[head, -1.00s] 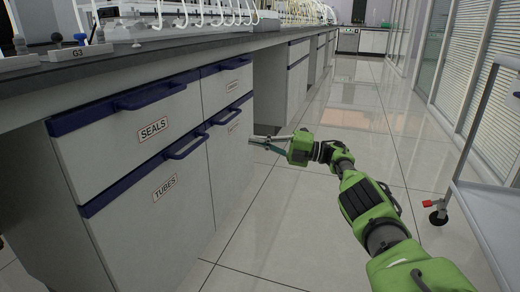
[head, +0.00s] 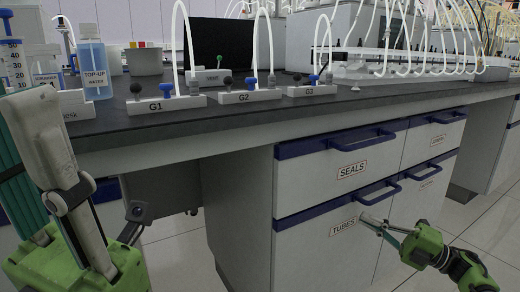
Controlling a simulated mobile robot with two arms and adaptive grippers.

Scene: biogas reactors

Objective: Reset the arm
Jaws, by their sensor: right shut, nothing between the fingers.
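My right gripper (head: 366,220) is at the lower right in the head view, at the end of my green arm. Its fingers are together with nothing between them. They point left in front of the drawer labelled TUBES (head: 328,248); whether they touch it I cannot tell. My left gripper (head: 18,108) stands large and close at the left edge, its fingers pointing up.
A dark bench top (head: 230,120) carries a TOP-UP water bottle (head: 94,65) and valve blocks G1 (head: 160,104), G2 (head: 245,97) and G3 (head: 312,90). The drawer labelled SEALS (head: 350,169) is shut. Tiled floor (head: 480,218) is clear at the right.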

